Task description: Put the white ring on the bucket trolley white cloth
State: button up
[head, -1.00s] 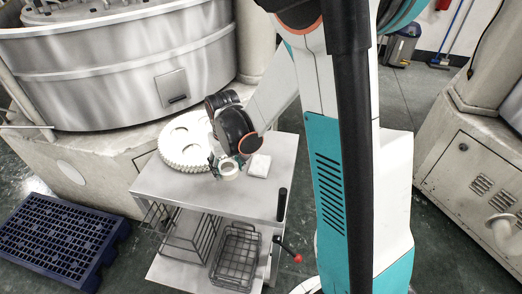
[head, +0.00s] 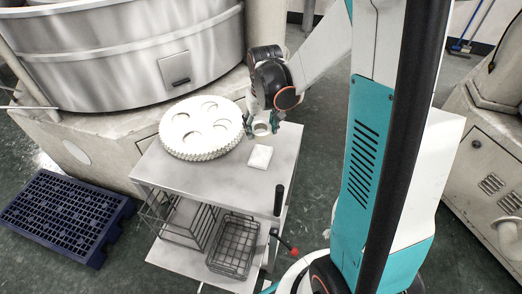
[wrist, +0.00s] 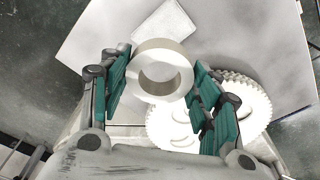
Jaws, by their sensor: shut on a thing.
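My gripper (head: 262,122) is shut on the white ring (head: 262,129) above the back part of the trolley top. In the wrist view the ring (wrist: 160,53) sits between the green finger pads, its hole facing the camera. The white cloth (head: 260,157) is a small flat square on the grey bucket trolley (head: 215,188). The cloth is bare and lies in front of the ring in the head view. In the wrist view the cloth (wrist: 165,22) shows just beyond the ring, which covers none or little of it.
A large white toothed disc (head: 202,146) with round holes lies on the trolley top, left of the cloth. Wire baskets (head: 233,245) stand on the lower shelf. A big round machine (head: 120,60) stands behind at left, a blue pallet (head: 62,215) on the floor.

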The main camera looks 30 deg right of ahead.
aim_at(261, 152)
notch_tip(261, 152, down, 10)
jog(key=b, duration=0.3)
jog(key=shift+r, duration=0.2)
jog(key=shift+f, duration=0.15)
jog(key=o, duration=1.2)
jog(key=r+p, duration=0.1)
jog(key=r, duration=0.3)
jog(key=s+r+p, duration=0.1)
jog(key=r+p, duration=0.1)
jog(key=r, duration=0.2)
jog(key=r+p, duration=0.1)
jog(key=r, duration=0.3)
jog(key=shift+s+a+r, duration=0.1)
jog(key=shift+s+a, duration=0.05)
jog(key=shift+s, duration=0.1)
